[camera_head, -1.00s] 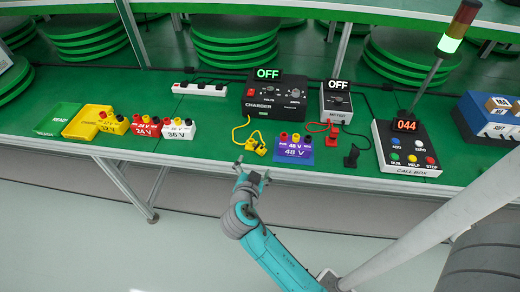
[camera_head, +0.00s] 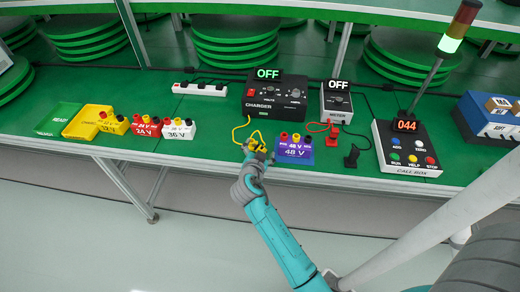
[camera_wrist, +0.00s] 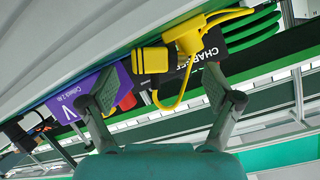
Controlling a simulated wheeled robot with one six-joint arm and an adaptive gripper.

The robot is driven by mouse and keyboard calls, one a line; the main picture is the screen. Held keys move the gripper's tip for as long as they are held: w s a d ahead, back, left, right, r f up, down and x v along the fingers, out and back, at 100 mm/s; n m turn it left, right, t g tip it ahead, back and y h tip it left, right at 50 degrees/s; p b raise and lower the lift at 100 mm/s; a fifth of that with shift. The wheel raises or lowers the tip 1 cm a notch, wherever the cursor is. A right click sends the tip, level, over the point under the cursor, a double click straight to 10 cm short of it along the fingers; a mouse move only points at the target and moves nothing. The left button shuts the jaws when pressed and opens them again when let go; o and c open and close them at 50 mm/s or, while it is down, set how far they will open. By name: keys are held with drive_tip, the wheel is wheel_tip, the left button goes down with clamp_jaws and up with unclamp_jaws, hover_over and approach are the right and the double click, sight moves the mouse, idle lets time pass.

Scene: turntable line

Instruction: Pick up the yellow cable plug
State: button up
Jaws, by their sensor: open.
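The yellow cable plug (camera_head: 256,145) lies on the green bench in front of the charger, its yellow cable running up to the charger. In the wrist view the plug (camera_wrist: 154,60) is a chunky yellow body with a ribbed dark-edged end, and the cable loops beside it. My gripper (camera_head: 259,155) is at the plug in the head view and partly covers it. In the wrist view my gripper (camera_wrist: 147,85) is open, with the plug just beyond and between the two spread fingertips. I see no finger closed on it.
The purple 48 V battery (camera_head: 294,150) stands close to the right of the plug. The black charger (camera_head: 272,97) is behind, reading OFF. The meter (camera_head: 337,104) with a red plug (camera_head: 332,133) and a black plug (camera_head: 352,156) are further right. Bare bench lies left of the plug.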

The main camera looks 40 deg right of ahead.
drive_tip(key=shift+w+d+f, duration=0.1)
drive_tip(key=shift+d, duration=0.05)
drive_tip(key=c, duration=1.2)
